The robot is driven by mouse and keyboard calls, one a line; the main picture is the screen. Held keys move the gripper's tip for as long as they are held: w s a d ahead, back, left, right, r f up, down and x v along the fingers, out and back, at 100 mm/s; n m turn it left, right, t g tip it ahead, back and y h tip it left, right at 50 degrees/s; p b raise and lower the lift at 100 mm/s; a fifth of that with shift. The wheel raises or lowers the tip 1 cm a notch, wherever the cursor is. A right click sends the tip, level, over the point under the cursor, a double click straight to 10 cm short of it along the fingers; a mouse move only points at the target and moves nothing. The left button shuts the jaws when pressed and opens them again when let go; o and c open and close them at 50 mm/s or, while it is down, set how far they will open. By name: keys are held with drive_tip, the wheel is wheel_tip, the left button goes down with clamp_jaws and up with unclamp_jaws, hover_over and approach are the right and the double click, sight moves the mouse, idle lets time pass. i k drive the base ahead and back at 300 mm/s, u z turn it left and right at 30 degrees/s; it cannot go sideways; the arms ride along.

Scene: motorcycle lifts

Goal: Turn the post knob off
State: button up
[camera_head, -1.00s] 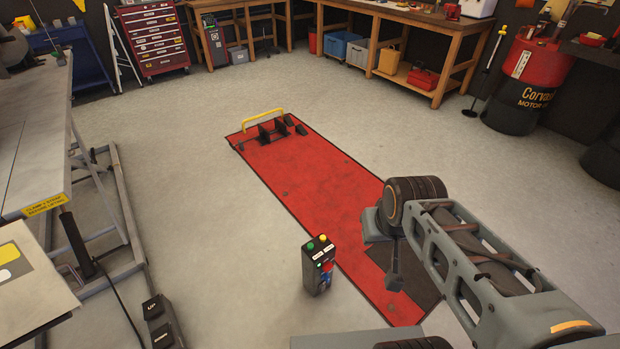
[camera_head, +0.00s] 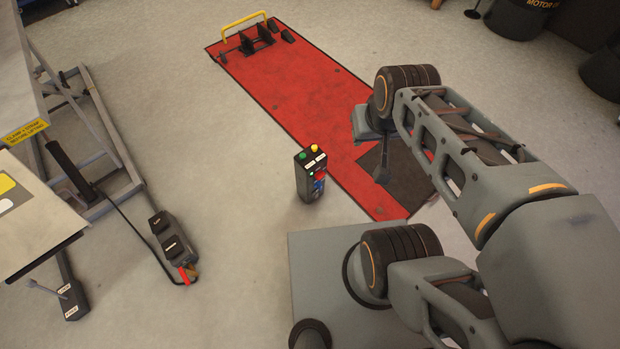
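The control post (camera_head: 309,177) is a short dark box standing upright on the floor near the middle of the view. Its top has a green button and a yellow button with pale labels. Its side facing me has a small green light, a red part (camera_head: 320,174) and a blue part below it. Which of these is the knob, and how it is set, is too small to tell. My gripper (camera_head: 382,172) hangs at the end of my arm, to the right of the post in the picture and apart from it. I cannot see its fingers clearly, and nothing shows in it.
A red lift platform (camera_head: 300,95) with a yellow hoop lies flat behind the post. A raised lift (camera_head: 85,140) stands at the left. A foot pedal unit (camera_head: 172,242) with a cable lies on the floor at the lower left. Bare floor surrounds the post's left side.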

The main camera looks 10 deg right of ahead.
sight(320, 173)
drive_tip(key=u, duration=0.15)
drive_tip(key=k, duration=0.15)
drive_tip(key=u, duration=0.6)
drive_tip(key=i, duration=0.5)
